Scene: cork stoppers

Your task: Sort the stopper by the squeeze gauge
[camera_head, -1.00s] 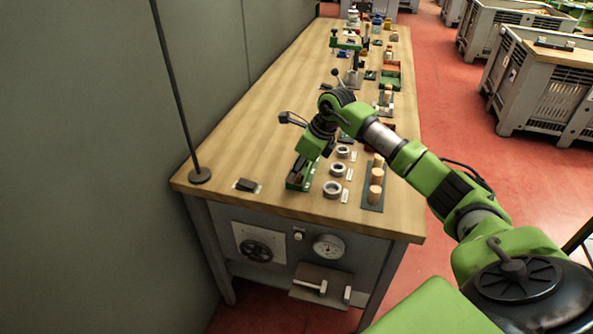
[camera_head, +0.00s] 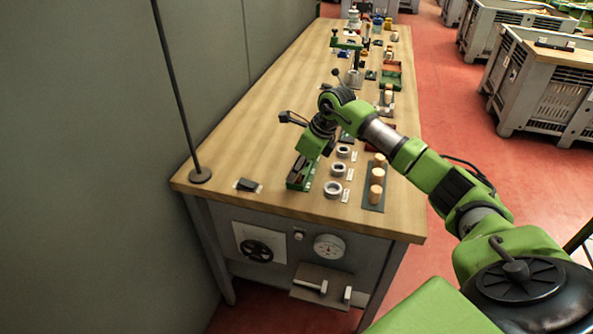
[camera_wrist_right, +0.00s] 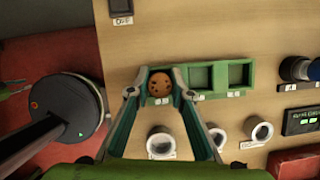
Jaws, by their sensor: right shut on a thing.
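My right gripper (camera_wrist_right: 160,86) is shut on a stopper (camera_wrist_right: 159,84), a round brown cork with dark specks. The wrist view shows it between the fingertips at the left compartment of a green three-compartment tray (camera_wrist_right: 252,90). I cannot tell whether the cork touches the compartment floor. The middle and right compartments look empty. In the head view the right gripper (camera_head: 303,172) reaches down to this tray (camera_head: 290,186) near the bench's front, and its fingers hide the cork. A round dial gauge (camera_head: 328,247) is on the bench's front panel, above a ledge with pale jaws (camera_head: 318,287). My left gripper is out of view.
Several pale rings, one nearest (camera_head: 334,190), stand beside the tray with small labels. Pale corks (camera_head: 375,194) stand on a dark strip (camera_head: 372,206) near the right edge. A thin pole (camera_head: 178,100) rises at the bench's left corner. Bare wood (camera_head: 245,150) lies left of the gripper.

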